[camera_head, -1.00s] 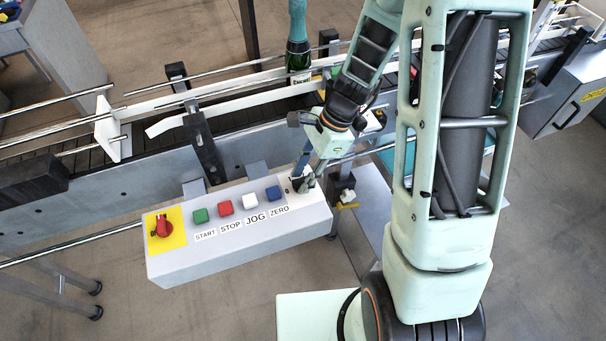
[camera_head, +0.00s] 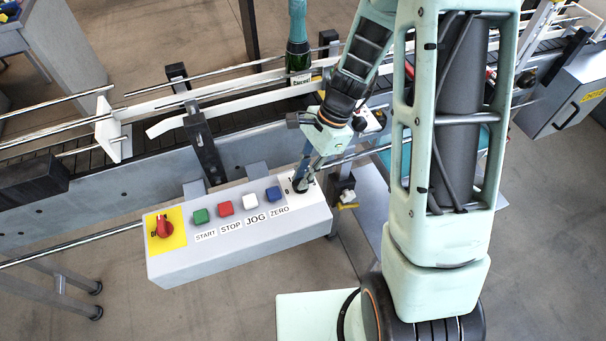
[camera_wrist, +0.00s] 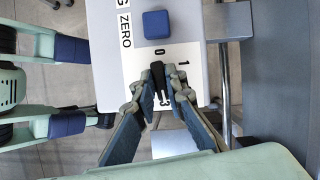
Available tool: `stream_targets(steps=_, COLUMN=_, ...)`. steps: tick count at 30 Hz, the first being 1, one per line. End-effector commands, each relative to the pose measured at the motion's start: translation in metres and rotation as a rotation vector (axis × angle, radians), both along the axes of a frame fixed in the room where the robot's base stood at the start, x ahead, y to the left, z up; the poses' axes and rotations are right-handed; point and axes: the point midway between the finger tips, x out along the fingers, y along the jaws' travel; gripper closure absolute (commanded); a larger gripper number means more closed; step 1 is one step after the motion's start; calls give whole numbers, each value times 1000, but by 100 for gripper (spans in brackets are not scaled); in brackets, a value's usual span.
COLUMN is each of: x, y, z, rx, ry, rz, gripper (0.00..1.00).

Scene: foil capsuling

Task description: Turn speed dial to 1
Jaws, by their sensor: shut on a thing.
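The speed dial (camera_wrist: 157,70) is a black knob on a white plate with the printed marks 0 and 1, seen in the wrist view. Its visible end points close to the 0, with the 1 to the right. My gripper (camera_wrist: 159,83) is shut on the dial, one finger on each side. The fingers hide the dial's lower part. In the head view my gripper (camera_head: 301,186) reaches down onto the right end of the control box (camera_head: 240,245) and covers the dial.
A blue button (camera_wrist: 155,24) sits close to the dial. White (camera_head: 250,199), red (camera_head: 225,208) and green (camera_head: 199,215) buttons and a red knob (camera_head: 165,227) on yellow stand further left. The conveyor with a green bottle (camera_head: 298,45) runs behind.

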Motion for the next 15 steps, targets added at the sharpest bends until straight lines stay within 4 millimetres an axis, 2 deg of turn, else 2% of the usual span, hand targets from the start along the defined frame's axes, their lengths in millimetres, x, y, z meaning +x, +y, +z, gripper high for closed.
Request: stream_targets(steps=15, x=3, y=3, z=1, rx=1, ry=0, rz=475, gripper=100)
